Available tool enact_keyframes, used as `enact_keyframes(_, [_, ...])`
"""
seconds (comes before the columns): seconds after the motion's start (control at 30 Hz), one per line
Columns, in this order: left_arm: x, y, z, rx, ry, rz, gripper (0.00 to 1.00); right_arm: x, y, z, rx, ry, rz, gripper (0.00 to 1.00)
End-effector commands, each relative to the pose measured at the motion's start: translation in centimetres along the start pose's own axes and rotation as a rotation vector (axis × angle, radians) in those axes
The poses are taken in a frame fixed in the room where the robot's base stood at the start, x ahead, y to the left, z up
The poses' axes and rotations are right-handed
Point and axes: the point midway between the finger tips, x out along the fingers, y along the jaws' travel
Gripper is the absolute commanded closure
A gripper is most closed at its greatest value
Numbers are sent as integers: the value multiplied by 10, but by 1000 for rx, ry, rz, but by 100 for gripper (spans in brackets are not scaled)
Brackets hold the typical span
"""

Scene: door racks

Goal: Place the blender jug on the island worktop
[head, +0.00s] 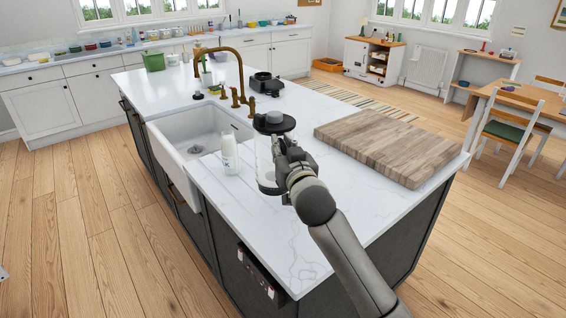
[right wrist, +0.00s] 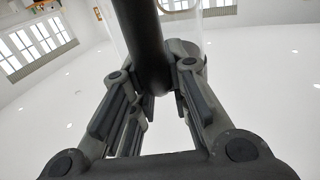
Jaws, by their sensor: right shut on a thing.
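The blender jug (head: 264,160) is clear with a black lid and a dark base. It is upright over the island worktop (head: 225,200), right of the sink. I cannot tell whether its base touches the surface. My right gripper (head: 284,154) is shut on the jug's black handle, on the jug's near right side. In the right wrist view the dark handle (right wrist: 147,45) runs between the fingers (right wrist: 152,100), with the clear jug wall behind it. My left gripper is not in view.
A white bottle (head: 229,155) stands just left of the jug, by the sink (head: 190,130). A wooden board (head: 388,145) lies to the right. A black appliance base (head: 264,83) and a brass tap (head: 238,75) are behind. The near worktop is clear.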

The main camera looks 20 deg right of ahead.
Motion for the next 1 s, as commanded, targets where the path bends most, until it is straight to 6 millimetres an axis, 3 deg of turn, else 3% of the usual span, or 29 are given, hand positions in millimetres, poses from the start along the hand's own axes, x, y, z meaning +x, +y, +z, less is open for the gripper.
enact_keyframes(0.1, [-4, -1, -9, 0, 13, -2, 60, 15, 6, 17, -2, 2, 0, 100])
enact_keyframes(0.3, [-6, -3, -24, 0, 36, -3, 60, 27, 10, 32, 0, 6, -1, 100])
enact_keyframes(0.67, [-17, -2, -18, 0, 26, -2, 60, 33, 12, 67, 1, 2, -3, 100])
enact_keyframes(0.93, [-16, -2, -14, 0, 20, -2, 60, 33, 12, 71, 0, 5, -4, 100])
enact_keyframes(0.97, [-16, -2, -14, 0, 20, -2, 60, 33, 13, 76, 0, -3, -2, 80])
enact_keyframes(1.0, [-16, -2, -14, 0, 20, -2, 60, 33, 13, 76, 0, -3, -2, 74])
